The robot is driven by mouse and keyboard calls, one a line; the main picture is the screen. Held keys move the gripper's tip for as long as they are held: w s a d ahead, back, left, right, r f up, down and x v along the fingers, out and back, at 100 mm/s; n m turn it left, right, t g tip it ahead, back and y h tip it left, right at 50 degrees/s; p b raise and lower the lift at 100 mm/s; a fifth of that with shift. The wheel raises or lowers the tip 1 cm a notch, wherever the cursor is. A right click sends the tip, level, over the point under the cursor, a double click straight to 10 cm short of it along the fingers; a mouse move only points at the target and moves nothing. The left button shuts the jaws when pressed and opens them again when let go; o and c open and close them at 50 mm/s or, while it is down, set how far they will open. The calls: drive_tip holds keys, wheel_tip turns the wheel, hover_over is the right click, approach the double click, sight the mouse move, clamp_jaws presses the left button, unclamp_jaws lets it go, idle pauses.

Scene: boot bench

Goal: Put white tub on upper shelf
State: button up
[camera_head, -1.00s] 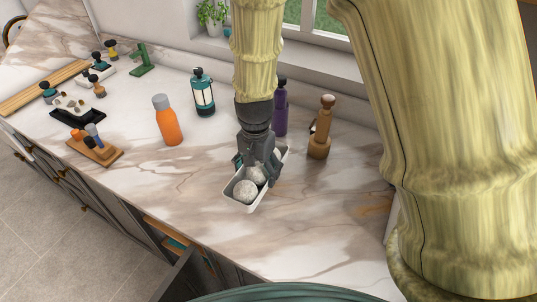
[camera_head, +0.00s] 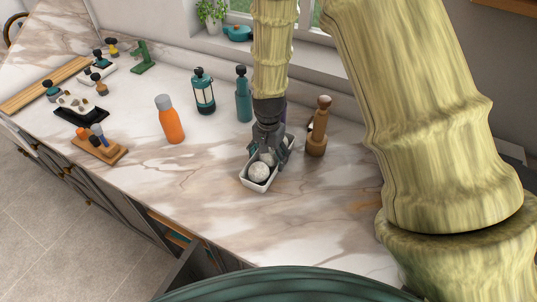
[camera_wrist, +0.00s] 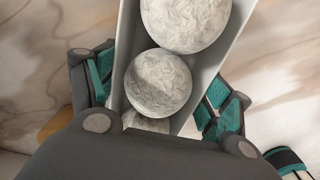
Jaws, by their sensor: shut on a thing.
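The white tub (camera_head: 246,184) is a narrow open box holding several round whitish balls (camera_head: 259,172). My gripper (camera_head: 268,158) is shut on the tub, with its fingers on the two long side walls. In the wrist view the tub (camera_wrist: 226,52) runs up between the teal-padded fingers of my gripper (camera_wrist: 160,95), with marbled balls (camera_wrist: 158,83) inside. The tub is at or close above the marble counter; I cannot tell whether it touches. The upper shelf is not clearly identifiable; a wooden edge (camera_head: 515,6) shows at the top right.
A wooden mill (camera_head: 318,128) stands close right of my gripper. Brushes on a wooden block (camera_head: 100,147) are further left. The front counter (camera_head: 210,205) is clear.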

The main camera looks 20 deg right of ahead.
drive_tip(key=shift+s+f, duration=0.1)
drive_tip(key=shift+f, duration=0.05)
drive_tip(key=shift+f, duration=0.2)
drive_tip(key=o, duration=1.1)
drive_tip(key=shift+r, duration=0.1)
